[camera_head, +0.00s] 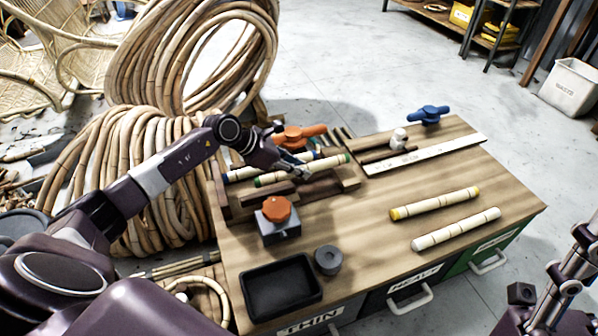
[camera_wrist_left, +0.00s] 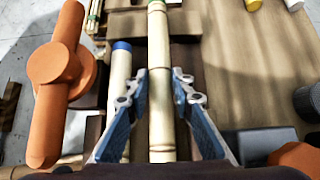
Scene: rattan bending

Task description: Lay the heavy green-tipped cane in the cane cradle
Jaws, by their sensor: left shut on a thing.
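The green-tipped cane (camera_head: 306,170) lies over the dark wooden cane cradle (camera_head: 348,182) at the table's back left. Whether it rests fully on the supports is hard to tell. My left gripper (camera_head: 294,170) is shut on it near its middle. In the left wrist view the cane (camera_wrist_left: 160,60) runs lengthwise between the blue fingers of the left gripper (camera_wrist_left: 160,95). A blue-tipped cane (camera_head: 240,173) lies parallel, just behind it. Part of my right gripper (camera_head: 570,270) shows at the lower right; its opening is unclear.
An orange-knobbed grey block (camera_head: 280,220), black tray (camera_head: 282,288) and dark cylinder (camera_head: 328,260) stand in front. Yellow-tipped (camera_head: 435,203) and white (camera_head: 456,229) canes lie right. An orange-handled clamp (camera_head: 298,134) is behind. The table's middle is clear.

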